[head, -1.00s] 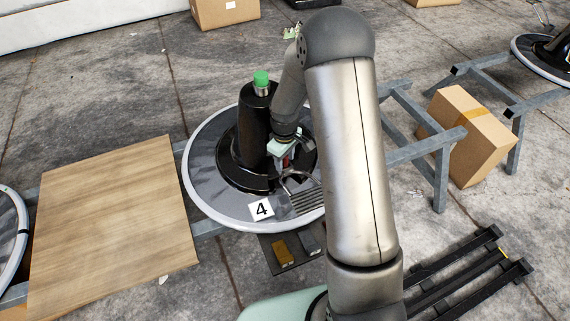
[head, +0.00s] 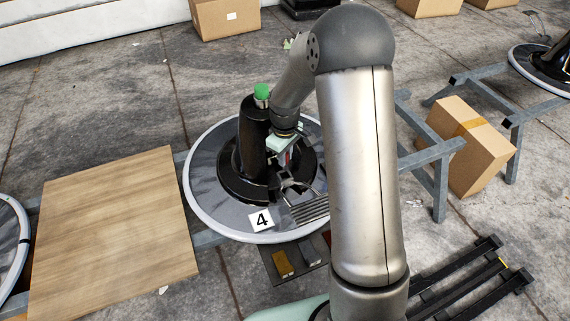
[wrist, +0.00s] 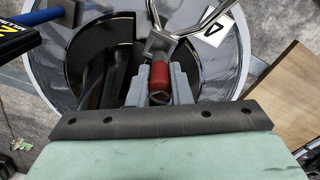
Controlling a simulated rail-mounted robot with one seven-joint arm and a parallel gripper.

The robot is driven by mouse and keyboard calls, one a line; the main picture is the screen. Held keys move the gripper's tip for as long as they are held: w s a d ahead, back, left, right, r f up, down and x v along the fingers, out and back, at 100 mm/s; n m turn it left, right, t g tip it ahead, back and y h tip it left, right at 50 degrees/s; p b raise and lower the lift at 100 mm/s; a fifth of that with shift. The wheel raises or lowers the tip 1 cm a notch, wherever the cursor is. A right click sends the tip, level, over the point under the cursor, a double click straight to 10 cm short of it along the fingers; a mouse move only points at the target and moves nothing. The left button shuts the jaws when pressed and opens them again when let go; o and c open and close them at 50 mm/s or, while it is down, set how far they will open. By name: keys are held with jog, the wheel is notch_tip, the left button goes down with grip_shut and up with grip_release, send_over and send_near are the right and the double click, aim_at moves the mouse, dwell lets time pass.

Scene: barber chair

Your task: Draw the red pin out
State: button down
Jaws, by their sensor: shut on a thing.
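The red pin (wrist: 158,80) shows in the wrist view, upright in the picture between the two grey fingers of my gripper (wrist: 158,92). The fingers are shut on it from both sides. Just above it in the picture is a grey metal bracket (wrist: 158,46); whether the pin's far end is still in it is hidden. In the head view my gripper (head: 286,158) is beside the black column (head: 253,138) of the barber chair base, with a bit of red showing below the pale green gripper body.
A round grey base plate (head: 205,195) with a number 4 card (head: 261,220) and a metal footrest (head: 308,210) surrounds the column. A wooden board (head: 115,220) is at left. A grey steel frame (head: 440,165) and a cardboard box (head: 470,140) are at right.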

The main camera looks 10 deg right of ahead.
notch_tip(320, 180, up, 4)
jog(key=shift+f+p, duration=0.1)
jog(key=shift+p, duration=0.3)
notch_tip(320, 180, up, 8)
jog(key=p, duration=0.5)
jog(key=shift+p, duration=0.35)
